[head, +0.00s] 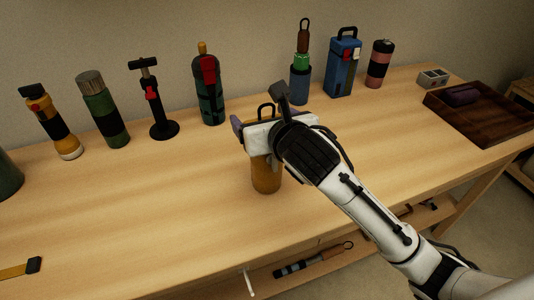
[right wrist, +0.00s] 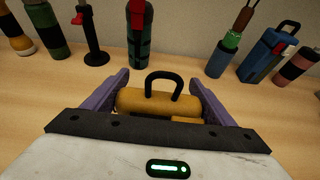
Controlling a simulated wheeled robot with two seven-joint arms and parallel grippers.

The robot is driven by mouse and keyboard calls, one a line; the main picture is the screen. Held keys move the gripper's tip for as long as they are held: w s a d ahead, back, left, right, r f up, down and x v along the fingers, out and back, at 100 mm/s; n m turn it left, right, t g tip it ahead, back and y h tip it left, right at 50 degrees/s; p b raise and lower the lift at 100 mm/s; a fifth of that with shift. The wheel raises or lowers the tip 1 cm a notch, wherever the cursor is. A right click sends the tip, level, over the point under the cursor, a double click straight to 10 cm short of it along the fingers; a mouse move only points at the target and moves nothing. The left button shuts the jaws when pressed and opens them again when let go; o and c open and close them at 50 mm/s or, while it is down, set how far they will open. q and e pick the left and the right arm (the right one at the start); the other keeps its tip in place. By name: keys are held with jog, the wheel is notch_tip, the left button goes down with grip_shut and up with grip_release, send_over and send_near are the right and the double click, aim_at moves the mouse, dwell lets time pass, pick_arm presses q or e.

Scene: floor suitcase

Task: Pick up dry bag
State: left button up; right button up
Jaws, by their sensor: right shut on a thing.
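The dry bag (head: 266,176) appears as an orange-yellow cylinder with a black loop handle, upright over the middle of the wooden table. My right gripper (head: 262,125) is around its top, shut on it, and hides much of its upper part. In the right wrist view, the dry bag's yellow top (right wrist: 160,99) sits between the two purple fingers, with the handle standing up. Its base is at or very near the tabletop; I cannot tell if it is touching. My left gripper is not in view.
Several bottles and tools stand along the back, including a green bottle (head: 104,115), a black stand (head: 162,128) and a blue box-shaped bottle (head: 342,66). A dark wooden tray (head: 487,124) holds a purple item at right. The table's front left (head: 130,230) is mostly clear.

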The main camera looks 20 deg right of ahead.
jog(key=c, duration=0.3)
jog(key=shift+c, duration=0.3)
jog(key=shift+r, duration=0.15)
